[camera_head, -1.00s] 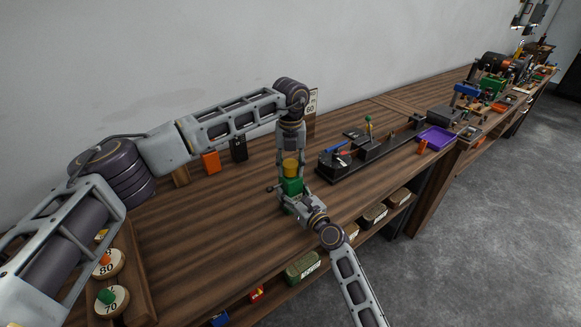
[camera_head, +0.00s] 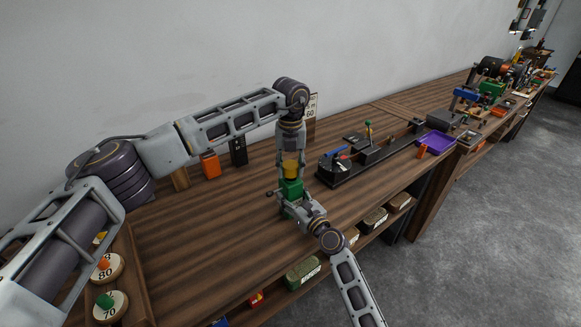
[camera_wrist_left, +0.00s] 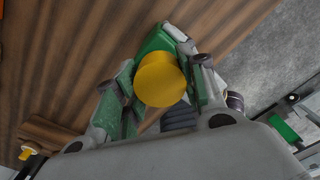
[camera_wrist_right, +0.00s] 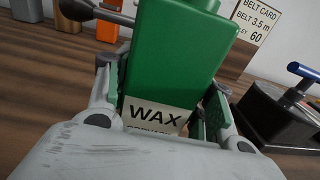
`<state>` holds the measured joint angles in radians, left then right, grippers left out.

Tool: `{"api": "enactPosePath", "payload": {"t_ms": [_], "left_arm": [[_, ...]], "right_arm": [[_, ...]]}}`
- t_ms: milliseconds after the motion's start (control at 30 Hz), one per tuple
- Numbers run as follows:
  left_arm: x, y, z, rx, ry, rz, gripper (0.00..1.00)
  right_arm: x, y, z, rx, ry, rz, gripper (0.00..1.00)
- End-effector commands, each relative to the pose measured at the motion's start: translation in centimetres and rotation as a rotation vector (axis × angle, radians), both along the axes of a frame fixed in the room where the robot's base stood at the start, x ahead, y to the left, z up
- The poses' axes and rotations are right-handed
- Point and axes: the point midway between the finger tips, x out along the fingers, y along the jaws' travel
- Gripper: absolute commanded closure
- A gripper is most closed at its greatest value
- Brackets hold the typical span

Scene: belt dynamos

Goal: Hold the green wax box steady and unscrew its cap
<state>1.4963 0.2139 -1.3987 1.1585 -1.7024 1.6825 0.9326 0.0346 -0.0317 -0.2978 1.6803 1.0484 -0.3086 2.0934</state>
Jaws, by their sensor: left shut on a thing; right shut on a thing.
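The green wax box (camera_head: 291,187) stands upright on the wooden bench. Its yellow cap (camera_head: 291,170) is on top. My left gripper (camera_head: 290,167) points down from above and is shut on the cap; the left wrist view shows the round yellow cap (camera_wrist_left: 160,80) between its two fingers, with the green box (camera_wrist_left: 156,43) behind. My right gripper (camera_head: 291,197) comes from the front, low down, and is shut on the box. In the right wrist view the box (camera_wrist_right: 172,55) sits between the fingers with its WAX label facing me; the cap is out of that picture.
An orange block (camera_head: 210,165) and a black block (camera_head: 238,151) stand behind, left of the box. A black fixture (camera_head: 338,175) with a blue handle is to the right, near a purple tray (camera_head: 437,140). Numbered discs (camera_head: 107,267) lie at the left. The bench between is clear.

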Motion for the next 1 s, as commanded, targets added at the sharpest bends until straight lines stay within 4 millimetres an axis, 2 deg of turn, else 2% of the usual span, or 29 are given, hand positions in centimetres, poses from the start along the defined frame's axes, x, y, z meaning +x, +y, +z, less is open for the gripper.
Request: {"api": "enactPosePath", "payload": {"t_ms": [500,833,867,1000], "left_arm": [[0.0,0.0,3.7,-0.001,-0.002,0.0,0.88],[0.0,0.0,4.0,0.0,0.0,0.0,0.88],[0.0,0.0,4.0,0.0,0.0,0.0,0.88],[0.0,0.0,4.0,0.0,0.0,0.0,0.88]], "right_arm": [[0.0,0.0,0.0,0.0,0.0,0.0,1.0],[0.0,0.0,0.0,0.0,0.0,0.0,1.0],[0.0,0.0,0.0,0.0,0.0,0.0,0.43],[0.0,0.0,0.0,0.0,0.0,0.0,0.25]]}}
